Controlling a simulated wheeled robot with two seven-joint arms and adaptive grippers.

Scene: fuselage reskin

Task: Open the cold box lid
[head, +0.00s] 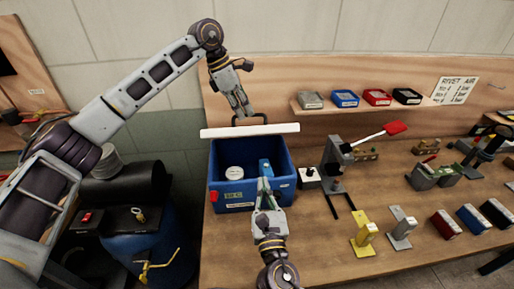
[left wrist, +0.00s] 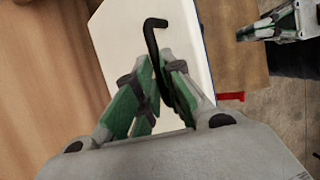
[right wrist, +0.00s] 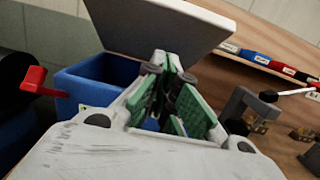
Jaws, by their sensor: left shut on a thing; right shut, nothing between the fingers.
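The blue cold box (head: 232,197) stands on the bench with its white lid (head: 222,132) raised at the back edge. The lid also shows as a pale panel in the right wrist view (right wrist: 150,25). My left gripper (head: 241,113) is shut on the lid's black handle (left wrist: 151,38); the left wrist view shows the bar between the fingers. My right gripper (head: 265,187) is shut and empty at the front of the open box. Inside the box are a white round item (head: 234,173) and a blue item (head: 265,167), partly hidden by my right gripper.
A small box with a black knob (head: 309,176) and a grey press with a red-handled lever (head: 336,165) stand right of the cold box. Yellow (head: 364,233) and grey (head: 401,229) blocks lie farther right. A shelf (head: 300,106) with several coloured cases is behind.

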